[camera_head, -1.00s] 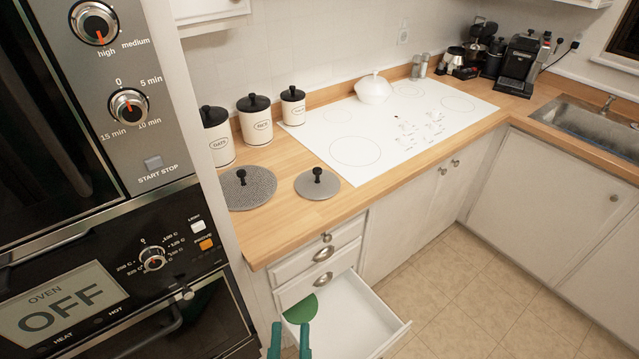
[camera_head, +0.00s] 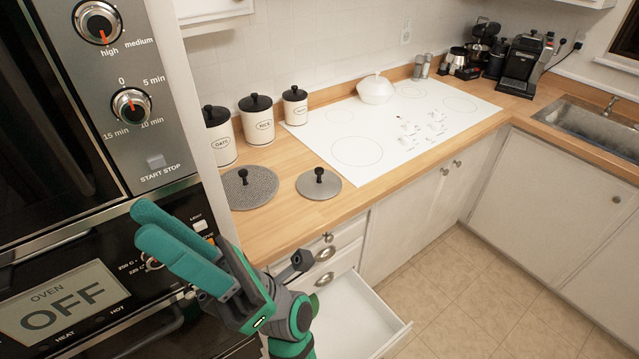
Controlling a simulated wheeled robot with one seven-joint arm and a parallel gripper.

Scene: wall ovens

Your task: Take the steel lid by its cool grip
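Two round grey lids with black knobs lie flat on the wooden counter. The larger lid (camera_head: 262,188) has a speckled, mesh-like surface; the smaller lid (camera_head: 318,192) to its right looks smoother. I cannot tell for certain which is the steel one. Their black grips (camera_head: 243,175) and (camera_head: 319,173) stand upright and clear. My gripper (camera_head: 146,224) is teal and points left in front of the oven panel, left of and apart from both lids. Its fingers lie close together in this side view, so their opening is unclear. I see nothing held.
An open white drawer (camera_head: 365,320) juts out below the counter, partly behind my arm. Three canisters (camera_head: 258,125) stand behind the lids. The white cooktop (camera_head: 380,140) holds a white lidded pot (camera_head: 375,91). The oven tower (camera_head: 160,130) borders the left. Counter front is clear.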

